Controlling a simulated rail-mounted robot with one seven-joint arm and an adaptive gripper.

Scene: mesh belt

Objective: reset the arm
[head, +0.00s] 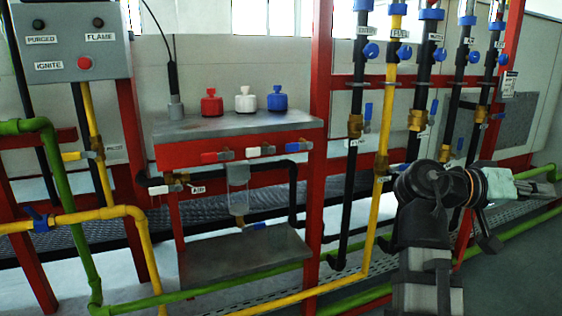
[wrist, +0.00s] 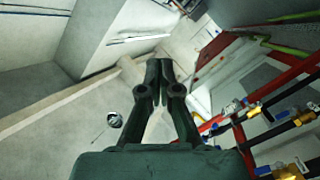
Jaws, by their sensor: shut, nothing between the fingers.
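My gripper (wrist: 160,64) is in the middle of the wrist view, with its dark fingers together and nothing between them. Past the fingertips are pale floor and wall surfaces, and the fingers touch nothing that I can see. In the head view my arm rises at the lower right and bends to the right. The gripper (head: 545,182) there is at the right edge, in front of the pipe rack, small and partly cut by the picture's side.
Black and yellow vertical pipes (head: 390,90) with blue valves stand just behind my arm. A metal-topped bench (head: 225,125) carries red, white and blue capped bottles. A control box (head: 70,45) hangs at upper left. Green pipes (head: 65,190) run low. Floor at lower right is clear.

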